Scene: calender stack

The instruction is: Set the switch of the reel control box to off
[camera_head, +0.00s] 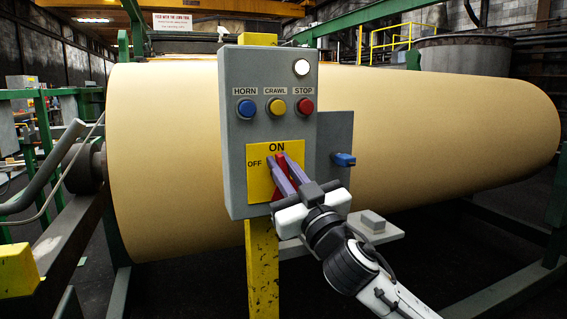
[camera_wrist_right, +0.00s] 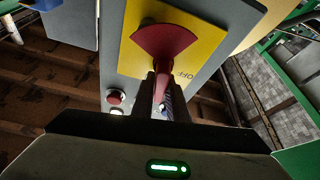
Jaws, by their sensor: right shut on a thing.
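The grey reel control box (camera_head: 235,135) stands in front of the large paper roll. Its yellow switch plate (camera_head: 258,187) reads ON at the top and OFF at the left. The red switch handle (camera_head: 280,188) points up toward ON. In the right wrist view the handle (camera_wrist_right: 167,45) shows as a fan-shaped red base narrowing between the fingers, with OFF beside it. My right gripper (camera_head: 279,161) is shut on the handle from the front; its fingers (camera_wrist_right: 163,92) lie on either side. The fingers partly hide the handle. My left gripper is not in view.
Blue HORN (camera_head: 246,108), yellow CRAWL (camera_head: 277,107) and red STOP (camera_head: 305,105) buttons sit above the switch. A blue knob (camera_head: 343,159) juts from the side plate. A yellow post (camera_head: 262,270) holds the box. The tan roll (camera_head: 430,135) fills the background.

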